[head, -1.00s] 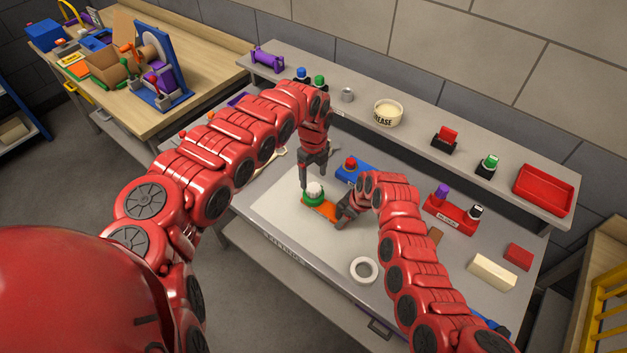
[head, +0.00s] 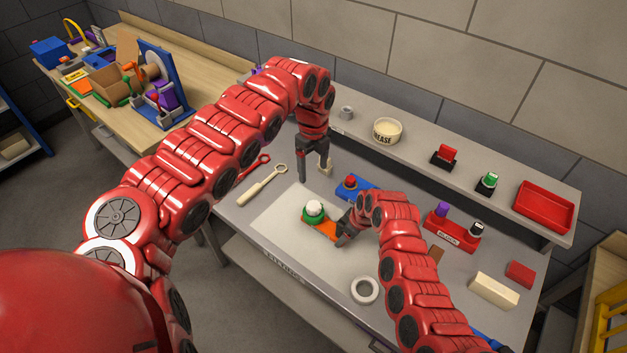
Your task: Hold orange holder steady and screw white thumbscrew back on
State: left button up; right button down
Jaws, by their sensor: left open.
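The orange holder (head: 321,230) lies on the pale mat on the bench. A green round part (head: 313,217) sits at its left end, with a white round knob (head: 315,207), seemingly the thumbscrew, on top. My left gripper (head: 314,176) points down, open, above and behind the green part, apart from it. A small pale patch shows at its right finger; I cannot tell what it is. My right gripper (head: 341,232) is at the right end of the holder and partly covers it. Whether its fingers are closed on the holder is too small to tell.
A blue block with a red knob (head: 350,183) stands just behind the holder. A white ring (head: 365,290) lies in front. A cream-handled tool (head: 262,188) lies left. A red rack (head: 451,232) stands right. The shelf (head: 412,148) runs along the back. The mat's left part is clear.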

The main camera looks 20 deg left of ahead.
jog(key=shift+c, duration=0.2)
grip_release()
pick_arm(q)
notch_tip(320, 180, up, 2)
jog(key=shift+r, duration=0.1)
pick_arm(e)
jog(key=shift+r, duration=0.1)
jog(key=shift+r, duration=0.5)
jog(key=v, duration=1.1)
jog(key=shift+d+f, duration=0.1)
jog(key=shift+d, duration=0.05)
